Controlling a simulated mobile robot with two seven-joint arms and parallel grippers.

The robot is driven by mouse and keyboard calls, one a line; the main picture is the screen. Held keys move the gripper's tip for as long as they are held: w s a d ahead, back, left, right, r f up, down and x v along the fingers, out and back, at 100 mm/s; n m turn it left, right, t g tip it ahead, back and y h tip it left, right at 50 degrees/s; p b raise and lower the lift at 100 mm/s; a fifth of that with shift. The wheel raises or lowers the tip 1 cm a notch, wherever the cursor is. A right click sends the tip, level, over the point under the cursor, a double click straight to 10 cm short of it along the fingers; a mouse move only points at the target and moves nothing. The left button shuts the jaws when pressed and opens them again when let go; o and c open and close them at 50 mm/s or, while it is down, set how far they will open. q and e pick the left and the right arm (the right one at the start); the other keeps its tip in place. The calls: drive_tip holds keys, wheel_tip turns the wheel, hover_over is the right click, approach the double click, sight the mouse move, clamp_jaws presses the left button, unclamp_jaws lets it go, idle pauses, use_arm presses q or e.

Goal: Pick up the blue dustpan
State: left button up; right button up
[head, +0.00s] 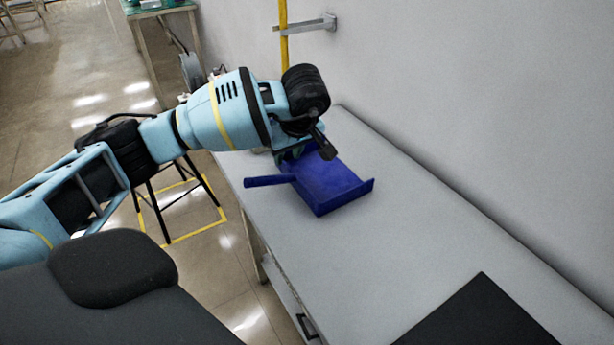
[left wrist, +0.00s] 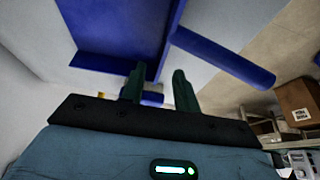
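The blue dustpan (head: 330,188) lies on the grey table, its handle (head: 268,181) pointing left past the table's edge. My left gripper (head: 305,152) is at the dustpan's far end, partly hidden by my wrist in the head view. In the left wrist view, the dustpan (left wrist: 115,35) fills the upper left and its handle (left wrist: 222,57) runs to the right. The left gripper's two green fingers (left wrist: 158,90) are apart, with a blue edge of the dustpan showing between and beyond them. I cannot tell whether they touch it. My right gripper is not in view.
The table (head: 390,235) runs along a white wall, with free room in front of the dustpan. A black flat item (head: 480,315) lies at the near right. A yellow pole (head: 283,30) stands by the wall. A dark stool (head: 180,195) stands left of the table.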

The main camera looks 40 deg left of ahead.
sight(285, 163)
use_arm(q)
drive_tip(key=x, duration=0.5)
drive_tip(key=shift+a, duration=0.15)
clamp_jaws()
